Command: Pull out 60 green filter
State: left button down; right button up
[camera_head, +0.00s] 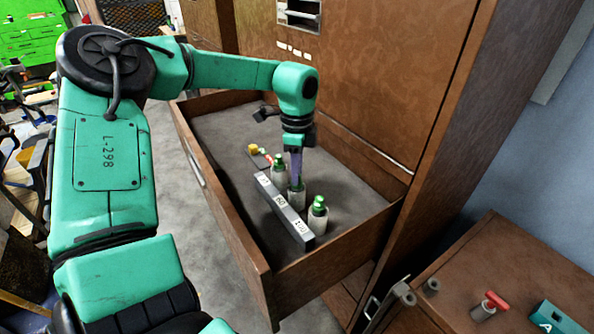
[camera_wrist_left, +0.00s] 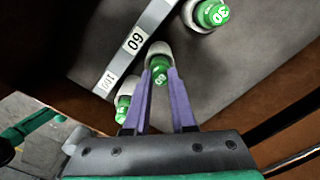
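A green filter (camera_wrist_left: 160,72) stands in a pale round holder beside the "60" label of a grey bar (camera_wrist_left: 137,45). The bar also shows in the head view (camera_head: 282,208), inside the open drawer. My left gripper (camera_head: 296,172) points down into the drawer at the middle holder. In the left wrist view its two purple fingers (camera_wrist_left: 161,76) flank the green filter, which fills the gap at their tips. Whether they press on it cannot be told. Another green filter, marked 30 (camera_wrist_left: 212,13), and a third (camera_wrist_left: 122,105) stand on either side. My right gripper is out of view.
The brown drawer (camera_head: 225,225) is pulled out of a tall cabinet (camera_head: 370,70), its walls close around the row of holders. A small yellow-topped item (camera_head: 253,149) lies toward the back left. A lower brown top (camera_head: 460,280) at right carries a red-handled item (camera_head: 492,303).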

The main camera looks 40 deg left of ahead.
pick_arm(q)
jog(key=shift+r, duration=0.65)
notch_tip(320, 180, up, 9)
jog(key=p, duration=0.5)
jog(key=shift+f+p, duration=0.15)
jog(key=shift+p, duration=0.2)
dwell(0.4)
